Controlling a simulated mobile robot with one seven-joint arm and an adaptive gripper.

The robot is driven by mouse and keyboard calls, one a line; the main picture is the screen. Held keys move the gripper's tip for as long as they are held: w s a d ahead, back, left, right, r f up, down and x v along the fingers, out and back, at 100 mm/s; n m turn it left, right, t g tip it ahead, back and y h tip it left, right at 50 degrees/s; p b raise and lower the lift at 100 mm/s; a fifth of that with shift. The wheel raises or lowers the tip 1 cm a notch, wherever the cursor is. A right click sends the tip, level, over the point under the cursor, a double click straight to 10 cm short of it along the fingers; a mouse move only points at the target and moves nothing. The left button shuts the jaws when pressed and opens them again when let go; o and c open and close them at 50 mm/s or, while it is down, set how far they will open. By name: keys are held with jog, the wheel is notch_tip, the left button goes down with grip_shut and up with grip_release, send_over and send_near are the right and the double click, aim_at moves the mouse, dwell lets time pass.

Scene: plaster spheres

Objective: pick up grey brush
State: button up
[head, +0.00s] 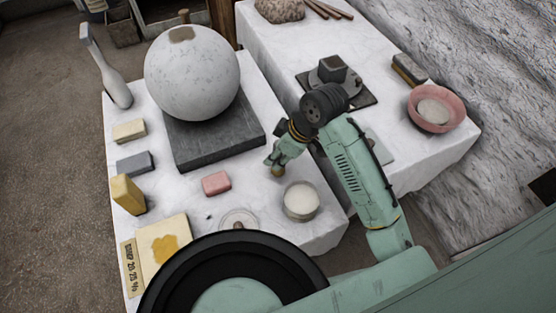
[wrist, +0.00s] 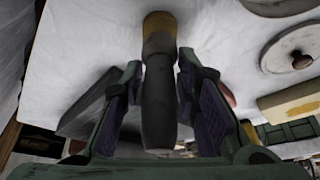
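The grey brush (wrist: 160,100) has a dark grey handle and a yellow-brown end. In the wrist view it lies between the two fingers of my gripper (wrist: 160,80), with the fingertips against its sides. My gripper shows in the head view (head: 280,160), above the near table between the dark slab and the white bowl. There the brush's tan end (head: 277,171) sticks out below the fingers, and most of its handle is hidden. I cannot tell whether that end touches the table.
A large plaster sphere (head: 192,75) rests on a dark slab (head: 215,145). A pink block (head: 216,183) and a white-filled bowl (head: 301,200) are close to my gripper. A yellow block (head: 128,194) stands at the left. A pink bowl (head: 435,108) is on the other table.

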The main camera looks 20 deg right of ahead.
grip_shut()
jog(key=shift+r, duration=0.1)
notch_tip(320, 180, up, 10)
jog(key=shift+f, duration=0.1)
dwell(0.4)
